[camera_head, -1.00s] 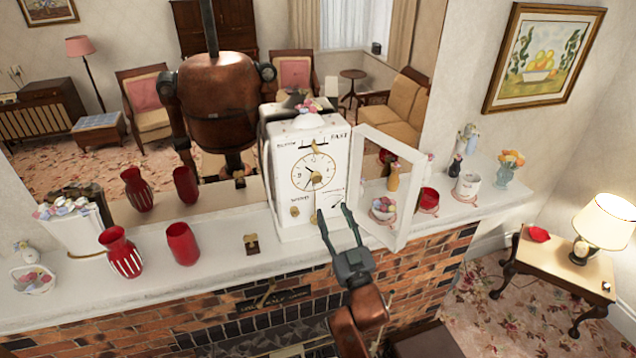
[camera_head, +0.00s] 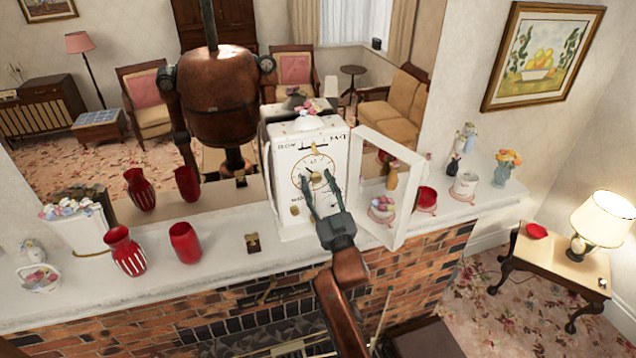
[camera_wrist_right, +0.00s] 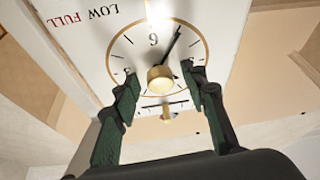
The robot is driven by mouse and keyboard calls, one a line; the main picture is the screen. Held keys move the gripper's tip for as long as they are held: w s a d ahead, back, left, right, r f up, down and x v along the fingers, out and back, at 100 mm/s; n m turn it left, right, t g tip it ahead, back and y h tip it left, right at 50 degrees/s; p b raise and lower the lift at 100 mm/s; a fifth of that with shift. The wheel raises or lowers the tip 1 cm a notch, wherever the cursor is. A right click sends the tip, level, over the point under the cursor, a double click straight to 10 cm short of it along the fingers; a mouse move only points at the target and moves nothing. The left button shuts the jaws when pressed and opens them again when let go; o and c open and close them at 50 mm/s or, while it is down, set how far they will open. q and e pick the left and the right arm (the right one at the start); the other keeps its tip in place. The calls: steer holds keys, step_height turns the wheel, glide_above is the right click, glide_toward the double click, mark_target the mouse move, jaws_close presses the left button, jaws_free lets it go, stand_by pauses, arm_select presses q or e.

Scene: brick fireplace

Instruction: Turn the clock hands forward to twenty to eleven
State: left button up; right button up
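The white clock (camera_head: 283,188) stands upright on the mantel, its round, gold-ringed dial facing me. Its framed front door (camera_head: 402,230) is swung open to the right. My right gripper (camera_head: 318,190) is in front of the dial, its two fingers spread and reaching over the dial's lower part. In the right wrist view, the gripper (camera_wrist_right: 160,80) is open, with a fingertip on each side of the gold centre knob (camera_wrist_right: 160,79). A dark clock hand (camera_wrist_right: 172,45) points up and right there. The other hand is not clear. Whether a finger touches anything cannot be told. My left gripper is not in view.
Red vases (camera_head: 185,242) and a white flower pot (camera_head: 82,238) stand left of the clock on the mantel (camera_head: 215,285). A mirror behind reflects the room and my body.

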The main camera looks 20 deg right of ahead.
steer(key=shift+c, duration=0.4)
jaws_close()
steer(key=shift+n+p, duration=0.35)
steer(key=shift+n, duration=0.25)
steer(key=shift+o, duration=0.4)
jaws_free()
steer(key=shift+s, duration=0.1)
steer(key=v, duration=1.2)
